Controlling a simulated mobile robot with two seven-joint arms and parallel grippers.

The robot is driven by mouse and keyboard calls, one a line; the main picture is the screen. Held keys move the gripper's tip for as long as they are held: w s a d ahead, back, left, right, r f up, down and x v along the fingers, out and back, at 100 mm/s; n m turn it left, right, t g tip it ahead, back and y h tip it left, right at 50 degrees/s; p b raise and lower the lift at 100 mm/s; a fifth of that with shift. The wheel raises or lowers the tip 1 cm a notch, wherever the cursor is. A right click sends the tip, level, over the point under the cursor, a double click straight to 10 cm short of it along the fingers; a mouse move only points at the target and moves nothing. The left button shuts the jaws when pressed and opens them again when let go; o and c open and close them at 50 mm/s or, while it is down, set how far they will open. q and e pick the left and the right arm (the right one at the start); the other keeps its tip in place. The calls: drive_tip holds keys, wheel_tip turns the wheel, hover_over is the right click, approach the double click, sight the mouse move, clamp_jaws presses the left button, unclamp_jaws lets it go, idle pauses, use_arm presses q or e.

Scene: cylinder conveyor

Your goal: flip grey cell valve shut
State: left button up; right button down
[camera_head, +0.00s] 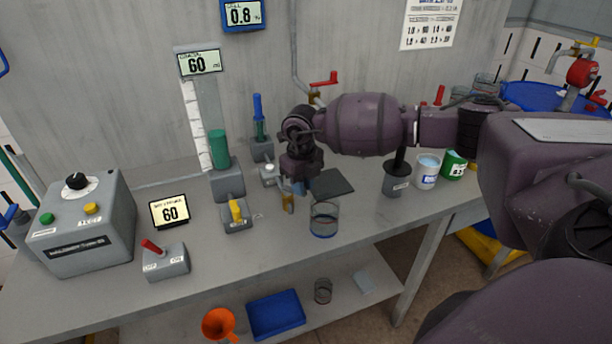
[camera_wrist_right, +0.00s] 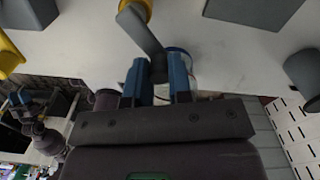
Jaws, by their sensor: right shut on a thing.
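In the right wrist view, a flat grey lever (camera_wrist_right: 143,31) runs down from a rounded fitting at the top edge. It ends between the blue fingers of my right gripper (camera_wrist_right: 157,77), which is shut on it. In the head view my right gripper (camera_head: 291,188) points down at the bench, behind and left of a glass beaker (camera_head: 324,222). The lever and its tip are mostly hidden there by the gripper. My left gripper does not show.
A dark flat plate (camera_head: 333,184) lies right of the gripper. A small pale fitting (camera_head: 268,174) stands close behind it. A grey pot (camera_head: 397,182), cups and a red-handled tap (camera_head: 323,79) are nearby. The front bench surface (camera_head: 265,255) is clear.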

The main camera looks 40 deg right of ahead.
use_arm(q)
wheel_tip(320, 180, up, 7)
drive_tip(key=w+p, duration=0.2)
drive_tip(key=p, duration=0.2)
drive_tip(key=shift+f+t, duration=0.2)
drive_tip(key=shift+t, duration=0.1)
use_arm(e)
drive_tip(key=shift+s+a+m, duration=0.1)
drive_tip(key=shift+a+m, duration=0.4)
drive_tip(key=shift+m, duration=0.9)
drive_tip(key=shift+s+a+m, duration=0.1)
drive_tip(key=shift+a+m, duration=0.4)
drive_tip(key=shift+m, duration=0.9)
drive_tip(key=shift+a+m, duration=0.5)
drive_tip(key=shift+m, duration=0.9)
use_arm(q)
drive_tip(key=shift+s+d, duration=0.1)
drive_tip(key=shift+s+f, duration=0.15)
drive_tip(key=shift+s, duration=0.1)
use_arm(e)
drive_tip(key=c, duration=1)
unclamp_jaws()
drive_tip(key=shift+c, duration=0.2)
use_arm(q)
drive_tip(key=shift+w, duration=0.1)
